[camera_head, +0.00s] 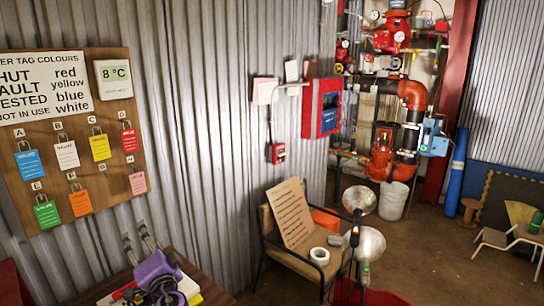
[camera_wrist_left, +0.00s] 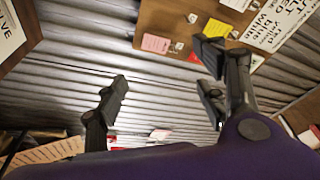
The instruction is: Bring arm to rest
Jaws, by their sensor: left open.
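My left gripper (camera_head: 135,234) is at the lower left of the head view, its two dark fingers pointing up from a purple body. The fingers are spread and nothing is between them. It is below the wooden tag board (camera_head: 108,208) and over the dark table (camera_head: 215,282). In the left wrist view the open fingers (camera_wrist_left: 163,78) stand apart in front of the corrugated wall (camera_wrist_left: 160,110), with the board (camera_wrist_left: 165,20) beyond them. My right gripper is in neither view.
Tags of several colours hang on the board. A chair (camera_head: 262,235) holds a cardboard sign (camera_head: 290,213) and a white roll (camera_head: 319,256). A red box (camera_head: 322,107) is on the wall. Red pipework (camera_head: 410,95) and a white bucket (camera_head: 392,201) are at the back. Brown floor (camera_head: 435,250) is open at right.

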